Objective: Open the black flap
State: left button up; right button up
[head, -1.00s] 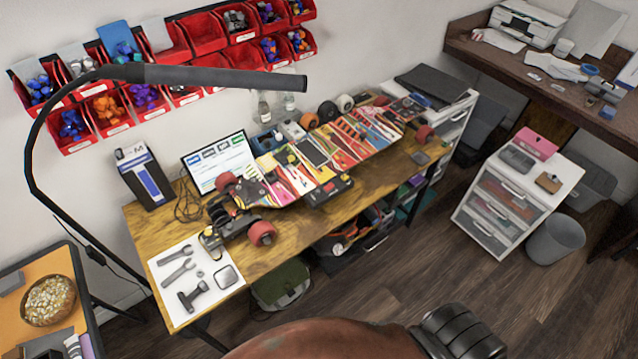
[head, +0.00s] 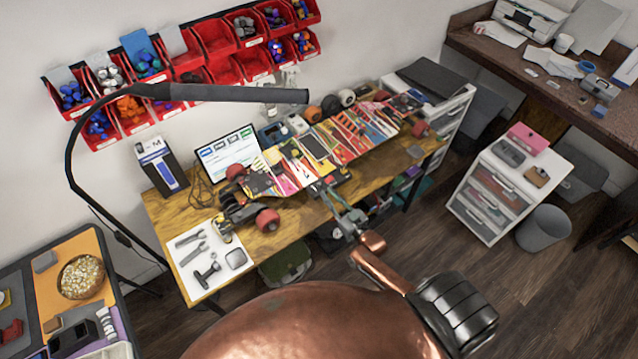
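A long board with a colourful patterned deck (head: 352,138) and wheels lies on the wooden workbench (head: 283,240). A small black part (head: 343,175) shows at the deck's front edge, partly hidden behind my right gripper; I cannot tell for sure whether it is the black flap. My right gripper (head: 321,189) reaches up from below to the front of the board, close to that part. Its fingers are too small to tell open from shut, and contact cannot be told. My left gripper is not in view.
A white sheet with wrenches and a hammer (head: 206,272) lies at the bench's left end. A black lamp arm (head: 230,94) crosses above the bench. A screen (head: 228,150) stands behind the board. Red bins (head: 215,36) hang on the wall. Open floor lies right of the bench.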

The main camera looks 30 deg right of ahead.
aim_at(320, 185)
jog(key=w, duration=0.7)
jog(key=shift+a, duration=0.35)
jog(key=shift+c, duration=0.2)
grip_shut()
